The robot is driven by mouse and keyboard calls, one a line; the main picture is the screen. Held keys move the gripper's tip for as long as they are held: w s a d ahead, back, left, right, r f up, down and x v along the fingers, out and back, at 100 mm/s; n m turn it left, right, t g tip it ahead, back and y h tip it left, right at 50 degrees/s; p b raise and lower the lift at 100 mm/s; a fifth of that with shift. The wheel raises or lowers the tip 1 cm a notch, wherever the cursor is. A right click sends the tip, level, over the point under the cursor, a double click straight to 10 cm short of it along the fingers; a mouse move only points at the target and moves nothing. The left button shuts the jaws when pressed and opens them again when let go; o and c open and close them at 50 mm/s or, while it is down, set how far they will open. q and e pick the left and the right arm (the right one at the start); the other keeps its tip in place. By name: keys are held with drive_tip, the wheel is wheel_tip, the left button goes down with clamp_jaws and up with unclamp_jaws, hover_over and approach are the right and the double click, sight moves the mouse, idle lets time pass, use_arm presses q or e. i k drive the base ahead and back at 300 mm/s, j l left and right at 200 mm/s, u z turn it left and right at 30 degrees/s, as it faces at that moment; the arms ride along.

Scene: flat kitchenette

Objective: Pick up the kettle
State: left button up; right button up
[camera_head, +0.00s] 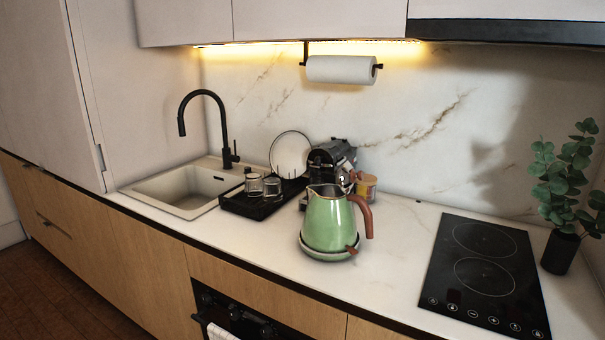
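A green kettle (328,221) with a brown handle (363,214) stands upright on the white countertop, left of the cooktop. Its handle is on the right side, and its spout points to the left. A dark-edged base shows beneath it. Neither of my grippers is in the head view, and nothing is touching the kettle.
Behind the kettle are a coffee machine (338,160) and a small yellowish container (366,187). A black drying tray (243,205) with glasses and a plate (290,153) lies left. A black cooktop (483,272) and potted plant (561,251) are right. Counter beside the handle is clear.

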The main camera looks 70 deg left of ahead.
sight(329, 224)
drive_tip(key=u, duration=1.85)
drive_tip(key=i+l+z, duration=0.35)
drive_tip(key=i+l, duration=0.1)
drive_tip(key=i, duration=0.1)
